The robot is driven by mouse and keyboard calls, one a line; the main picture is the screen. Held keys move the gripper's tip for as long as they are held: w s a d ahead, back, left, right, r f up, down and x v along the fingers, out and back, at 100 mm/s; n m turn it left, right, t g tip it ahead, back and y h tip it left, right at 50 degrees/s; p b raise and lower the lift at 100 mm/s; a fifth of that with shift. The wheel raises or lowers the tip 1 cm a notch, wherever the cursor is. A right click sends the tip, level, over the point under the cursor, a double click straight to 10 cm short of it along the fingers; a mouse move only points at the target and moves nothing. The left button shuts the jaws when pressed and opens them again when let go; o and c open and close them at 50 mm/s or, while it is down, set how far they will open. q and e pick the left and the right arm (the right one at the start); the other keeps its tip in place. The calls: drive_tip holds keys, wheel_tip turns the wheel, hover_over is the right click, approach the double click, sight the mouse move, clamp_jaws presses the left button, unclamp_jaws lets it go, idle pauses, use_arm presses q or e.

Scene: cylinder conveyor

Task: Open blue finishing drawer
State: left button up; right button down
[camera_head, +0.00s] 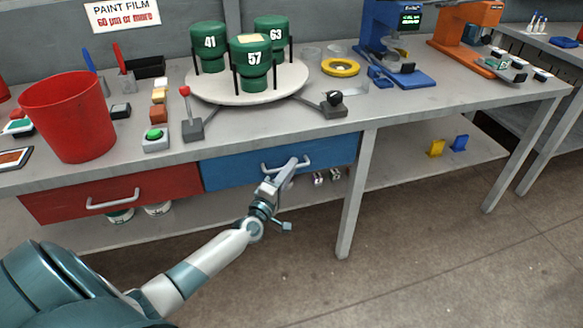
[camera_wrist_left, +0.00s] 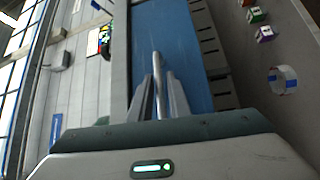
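The blue drawer (camera_head: 235,168) is under the workbench, its front looking flush with the bench frame, so it appears shut. Its grey bar handle (camera_head: 304,163) is on the front; the handle also shows in the left wrist view (camera_wrist_left: 157,68). My left gripper (camera_head: 291,166) is at the right part of this handle. In the left wrist view its two fingers (camera_wrist_left: 163,85) lie close on either side of the bar. I cannot tell whether they press on it. The blue drawer front (camera_wrist_left: 187,45) fills the space behind. My right gripper is not in view.
A red drawer (camera_head: 150,190) with its own handle is left of the blue one. A bench leg (camera_head: 357,195) stands just right of the blue drawer. A red bin (camera_head: 68,115) and a round turntable (camera_head: 215,92) with green canisters are on top. The floor in front is clear.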

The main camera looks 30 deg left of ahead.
use_arm(q)
drive_tip(key=shift+w+r, duration=0.1)
drive_tip(key=shift+w, duration=0.4)
clamp_jaws()
drive_tip(key=shift+s, duration=0.1)
